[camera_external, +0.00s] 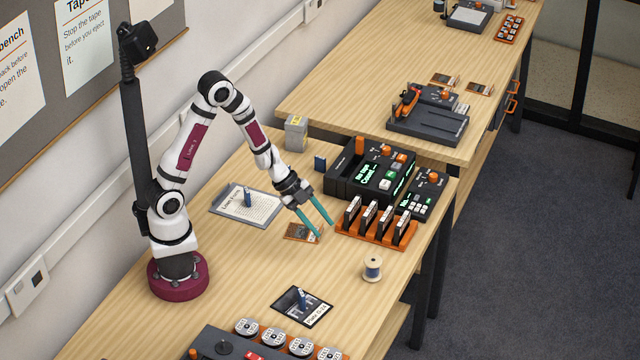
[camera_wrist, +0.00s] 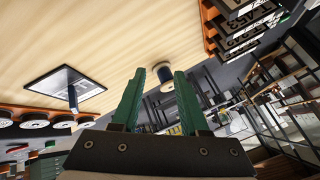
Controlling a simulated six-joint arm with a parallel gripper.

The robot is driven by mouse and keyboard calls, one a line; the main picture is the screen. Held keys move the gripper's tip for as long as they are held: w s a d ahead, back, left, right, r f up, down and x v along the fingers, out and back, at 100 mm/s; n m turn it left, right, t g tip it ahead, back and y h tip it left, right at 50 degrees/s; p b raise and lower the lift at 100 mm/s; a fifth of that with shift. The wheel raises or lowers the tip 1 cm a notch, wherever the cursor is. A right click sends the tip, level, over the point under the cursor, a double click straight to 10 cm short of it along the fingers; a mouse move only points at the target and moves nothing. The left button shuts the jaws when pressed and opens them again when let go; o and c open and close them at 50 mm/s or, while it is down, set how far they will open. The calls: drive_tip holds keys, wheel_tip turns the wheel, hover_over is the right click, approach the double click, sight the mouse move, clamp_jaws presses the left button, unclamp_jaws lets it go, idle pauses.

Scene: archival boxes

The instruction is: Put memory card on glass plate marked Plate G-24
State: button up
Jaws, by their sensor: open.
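The glass plate labelled Plate G-24 (camera_external: 318,313) lies on the near bench, dark with a pale label. It also shows at the left in the wrist view (camera_wrist: 45,91). A small dark blue upright piece (camera_external: 302,297) stands on it. No piece is clearly readable as the memory card. A small dark blue item (camera_external: 320,163) stands by the black device. Several black labelled cartridges (camera_external: 369,216) stand in an orange rack (camera_external: 377,238). My gripper (camera_external: 325,230) is open, with teal fingers apart and nothing visible between them, beside a small brown card (camera_external: 300,232).
A thread spool (camera_external: 373,268) stands between the rack and the plate. A clipboard (camera_external: 225,206) bears another blue upright piece (camera_external: 247,196). A black console (camera_external: 372,172) is at the back, and a reel device (camera_external: 222,345) is at the front. Bare wood surrounds the plate's left side.

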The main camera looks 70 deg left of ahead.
drive_tip(key=s+a+r+n+y, duration=0.55)
drive_tip(key=a+r+y, duration=0.25)
drive_tip(key=a+r, duration=0.25)
drive_tip(key=s+d+r+n+g, duration=0.1)
drive_tip(key=s+d+n+g, duration=0.1)
drive_tip(key=s, duration=0.8)
drive_tip(key=s+d+r+n+g+h, duration=0.1)
drive_tip(key=s+d+n+g, duration=0.1)
drive_tip(key=s, duration=0.9)
drive_tip(key=shift+d+r+n+g, duration=0.25)
drive_tip(key=shift+n+g, duration=0.2)
drive_tip(key=shift+g, duration=0.65)
